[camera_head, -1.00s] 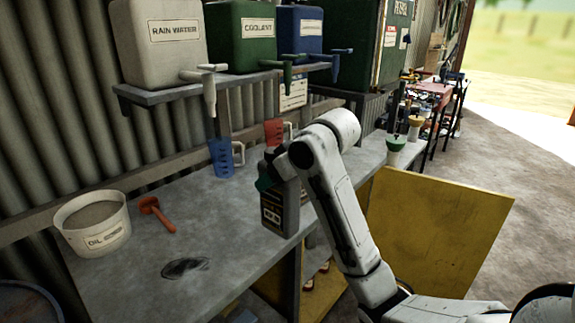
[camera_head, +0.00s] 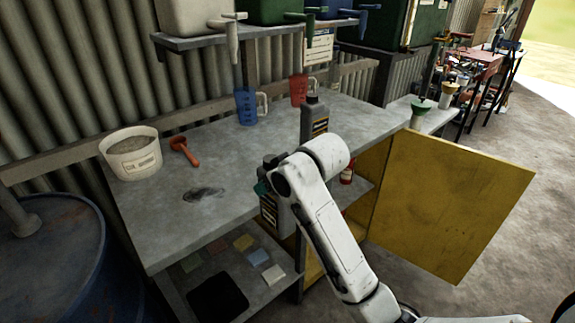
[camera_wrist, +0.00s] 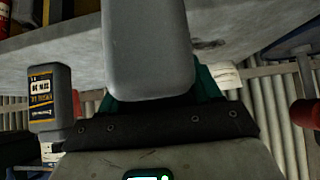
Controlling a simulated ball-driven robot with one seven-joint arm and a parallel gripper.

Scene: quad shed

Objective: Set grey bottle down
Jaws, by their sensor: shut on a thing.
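A grey bottle with a dark label (camera_head: 275,215) is held in my gripper (camera_head: 264,187), whose teal fingers show at its side. In the head view it overlaps the front edge of the grey workbench (camera_head: 150,230); my arm covers part of it. I cannot tell how far it is from the bench. In the wrist view the held bottle (camera_wrist: 150,45) fills the upper middle, with teal finger parts on both sides. A second grey bottle (camera_head: 315,118) stands upright on the bench behind my arm. It also shows at left in the wrist view (camera_wrist: 50,95).
On the bench are an oil bucket (camera_head: 131,155), a red funnel-like tool (camera_head: 184,150), a blue jug (camera_head: 246,107) and a red jug (camera_head: 299,90). Below is a shelf with coloured cloths (camera_head: 257,257). A yellow cabinet door (camera_head: 450,205) stands open at right.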

